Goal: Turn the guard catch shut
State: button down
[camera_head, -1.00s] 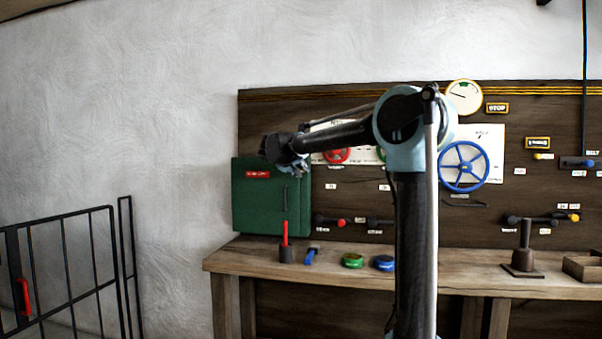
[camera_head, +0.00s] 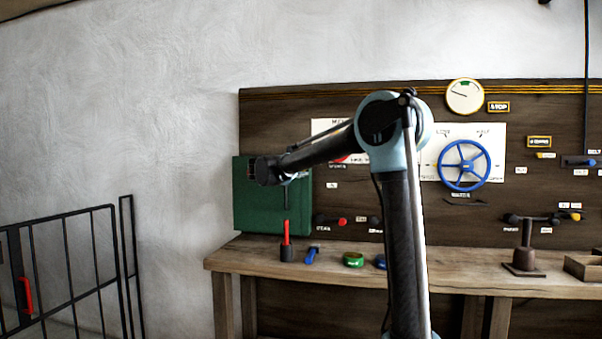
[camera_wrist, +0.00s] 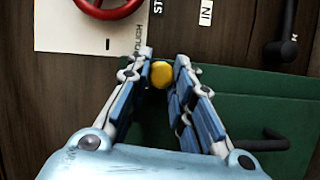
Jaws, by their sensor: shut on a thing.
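My gripper (camera_head: 276,174) is in front of the upper right part of the green box-like guard (camera_head: 257,215) on the board. In the wrist view, my gripper (camera_wrist: 165,62) has its two blue fingers closed on a yellow knob (camera_wrist: 161,75) at the guard's edge; this looks like the guard catch. The green guard also shows in the wrist view (camera_wrist: 240,104), behind and beside the fingers, with a dark handle (camera_wrist: 265,140). The body of the catch is hidden by the fingers, so its angle cannot be told. In the head view my gripper hides the knob.
A red handwheel (camera_wrist: 108,5) is close by in the wrist view. A bench (camera_head: 225,257) below bears a red-handled tool (camera_head: 286,240) and several loose parts. A blue handwheel (camera_head: 463,165) is right of my arm. A barred gate (camera_head: 70,270) stands at left.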

jog(key=shift+f+n, duration=0.15)
jog(key=shift+n, duration=0.35)
dwell(0.3)
jog(key=c, duration=1.4)
grip_release()
jog(key=v, duration=1.2)
jog(key=shift+f, duration=0.45)
jog(key=shift+w, duration=0.1)
